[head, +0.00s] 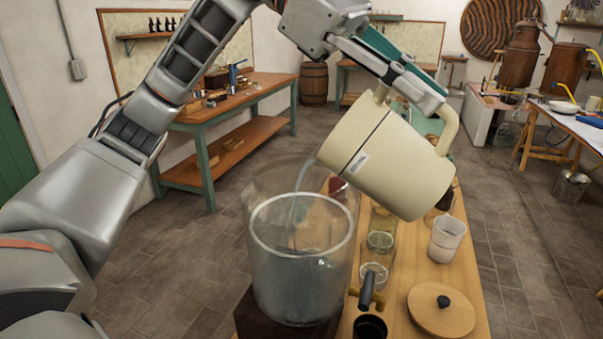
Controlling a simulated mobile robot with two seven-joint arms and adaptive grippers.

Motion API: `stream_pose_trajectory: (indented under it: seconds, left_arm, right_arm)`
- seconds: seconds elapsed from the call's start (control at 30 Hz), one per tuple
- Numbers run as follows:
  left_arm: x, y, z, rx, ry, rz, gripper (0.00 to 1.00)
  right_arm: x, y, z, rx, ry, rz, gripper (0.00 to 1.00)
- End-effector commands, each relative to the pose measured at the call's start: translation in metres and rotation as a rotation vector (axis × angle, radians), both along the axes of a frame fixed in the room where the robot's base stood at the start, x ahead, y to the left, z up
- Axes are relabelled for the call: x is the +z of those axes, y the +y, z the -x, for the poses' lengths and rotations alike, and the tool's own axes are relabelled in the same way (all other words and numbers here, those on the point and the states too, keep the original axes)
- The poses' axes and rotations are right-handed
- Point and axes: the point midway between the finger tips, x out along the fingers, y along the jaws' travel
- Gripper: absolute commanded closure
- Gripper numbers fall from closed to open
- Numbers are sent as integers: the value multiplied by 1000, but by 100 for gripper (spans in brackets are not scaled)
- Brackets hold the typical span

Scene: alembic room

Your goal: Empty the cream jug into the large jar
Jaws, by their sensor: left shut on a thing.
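The cream jug (392,160) is tilted in the air, its mouth end down to the left over the large jar. A thin clear stream runs from it into the jar. The large jar (300,262) is clear glass, stands upright on a dark block and holds some clear liquid low inside. My left gripper (410,82) is shut on the jug near its handle, at the jug's upper side. The contents left inside the jug are hidden. My right gripper is not in view.
On the wooden table (470,250) stand small glass jars (379,245), a whitish cup (446,238), a round wooden lid (441,310) with a black knob and a dark pot (370,326) in front. A workbench (225,105) stands at the back left.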

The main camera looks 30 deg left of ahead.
Motion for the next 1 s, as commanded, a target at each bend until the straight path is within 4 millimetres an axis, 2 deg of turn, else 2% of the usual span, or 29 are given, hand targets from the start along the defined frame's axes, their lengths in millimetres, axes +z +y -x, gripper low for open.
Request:
stream_pose_trajectory:
  seconds: [1.0]
  left_arm:
    - [5,10,1,2,-6,41,100]
  right_arm:
    - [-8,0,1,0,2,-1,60]
